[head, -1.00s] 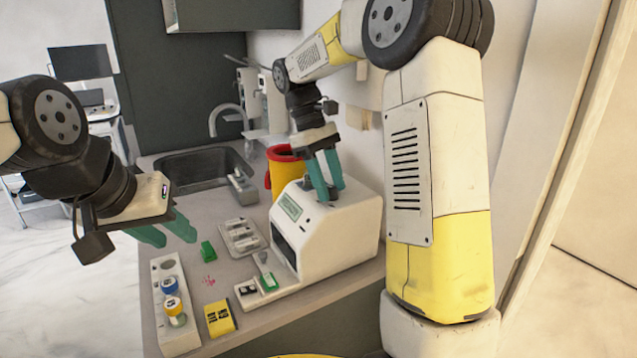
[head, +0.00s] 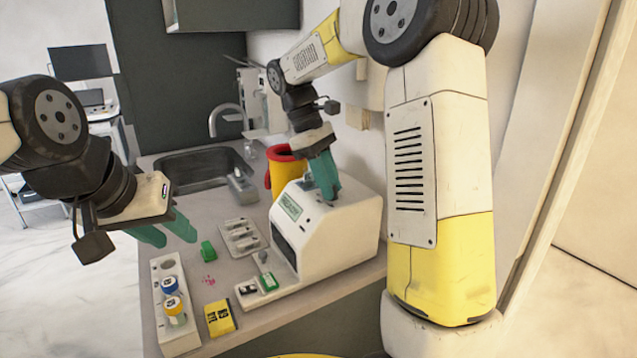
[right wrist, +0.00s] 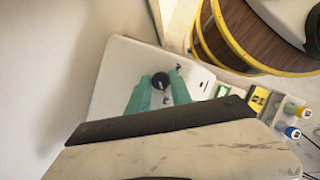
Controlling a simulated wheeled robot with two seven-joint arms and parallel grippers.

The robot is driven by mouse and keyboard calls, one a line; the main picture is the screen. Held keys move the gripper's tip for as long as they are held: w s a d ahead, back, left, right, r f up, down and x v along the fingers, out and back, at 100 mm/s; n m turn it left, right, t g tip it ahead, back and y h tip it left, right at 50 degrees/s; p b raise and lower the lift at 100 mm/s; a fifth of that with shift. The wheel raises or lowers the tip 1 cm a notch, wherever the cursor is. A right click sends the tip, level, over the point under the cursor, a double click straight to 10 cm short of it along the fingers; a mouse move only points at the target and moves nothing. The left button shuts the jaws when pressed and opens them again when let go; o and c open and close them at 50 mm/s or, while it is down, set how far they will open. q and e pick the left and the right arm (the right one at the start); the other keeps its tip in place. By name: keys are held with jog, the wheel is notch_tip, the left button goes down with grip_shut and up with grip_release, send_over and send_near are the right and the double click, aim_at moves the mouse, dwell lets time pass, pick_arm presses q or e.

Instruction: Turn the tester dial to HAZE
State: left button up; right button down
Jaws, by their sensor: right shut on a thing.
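The white tester (head: 345,235) stands on the counter with a green display on its sloped face. Its black dial (right wrist: 160,80) is on the top, seen between the fingers in the right wrist view. My right gripper (head: 325,178) reaches down from above and is shut on the dial, with a green finger on each side. In the right wrist view the gripper (right wrist: 161,92) partly frames the dial. Its labels and setting cannot be read. My left gripper (head: 168,231) is open and empty above the counter, left of the tester.
A white rack (head: 175,325) holds blue- and yellow-capped vials. A yellow box (head: 220,318), a green block (head: 208,251) and a grey tray (head: 241,236) lie on the counter. A yellow bin with red rim (head: 285,172) stands behind the tester, near the sink (head: 205,170).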

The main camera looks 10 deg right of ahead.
jog(key=n+t, duration=0.1)
jog(key=n, duration=0.1)
jog(key=n+t+h, duration=0.1)
jog(key=n, duration=0.2)
jog(key=shift+s, duration=0.15)
jog(key=shift+s+n+t, duration=0.1)
jog(key=shift+n+t, duration=0.7)
jog(key=shift+n, duration=1.6)
jog(key=c, duration=1.2)
grip_release()
jog(key=shift+a+r, duration=0.1)
jog(key=v, duration=0.7)
jog(key=shift+a+r, duration=0.15)
jog(key=shift+r, duration=0.15)
jog(key=shift+s, duration=0.1)
